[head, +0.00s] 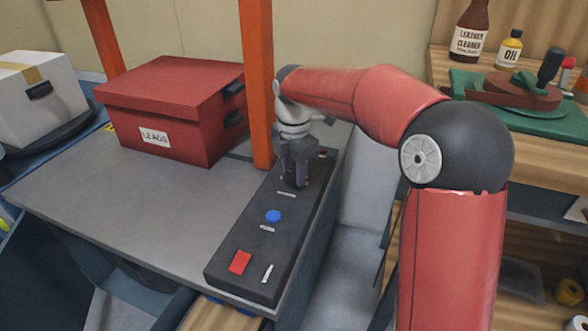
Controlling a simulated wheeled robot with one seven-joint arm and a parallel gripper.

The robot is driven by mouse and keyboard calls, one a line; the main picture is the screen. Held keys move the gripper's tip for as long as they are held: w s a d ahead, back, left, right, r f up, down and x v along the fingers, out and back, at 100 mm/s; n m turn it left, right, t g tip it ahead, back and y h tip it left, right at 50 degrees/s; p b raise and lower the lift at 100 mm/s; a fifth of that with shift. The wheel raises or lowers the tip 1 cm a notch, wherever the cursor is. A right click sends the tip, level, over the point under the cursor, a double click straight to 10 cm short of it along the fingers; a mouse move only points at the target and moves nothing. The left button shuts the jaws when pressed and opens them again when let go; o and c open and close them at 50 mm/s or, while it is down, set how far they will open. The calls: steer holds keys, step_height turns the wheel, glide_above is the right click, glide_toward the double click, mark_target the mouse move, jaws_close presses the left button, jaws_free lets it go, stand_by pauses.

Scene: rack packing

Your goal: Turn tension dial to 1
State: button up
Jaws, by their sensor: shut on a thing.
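A dark control panel (258,250) lies along the right edge of the grey table. On it are a red square button (240,262), a small pale switch (268,273), a round blue button (273,216) and small pale label strips. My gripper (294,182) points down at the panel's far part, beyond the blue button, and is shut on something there. The fingers hide most of what they hold, so the tension dial and its setting cannot be read. A small red-and-pale detail (322,153) shows at the panel's far end.
An orange post (258,85) stands close left of my gripper. A red box labelled LEADS (170,112) sits on the table, with a white box (38,95) farther left. The table's front left (130,205) is clear. A wooden bench with bottles (468,38) stands right.

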mark_target(294, 173)
steer(key=shift+n, duration=0.9)
steer(key=o, duration=1)
step_height(294, 173, up, 7)
steer(key=shift+f, duration=0.15)
steer(key=shift+r, duration=0.6)
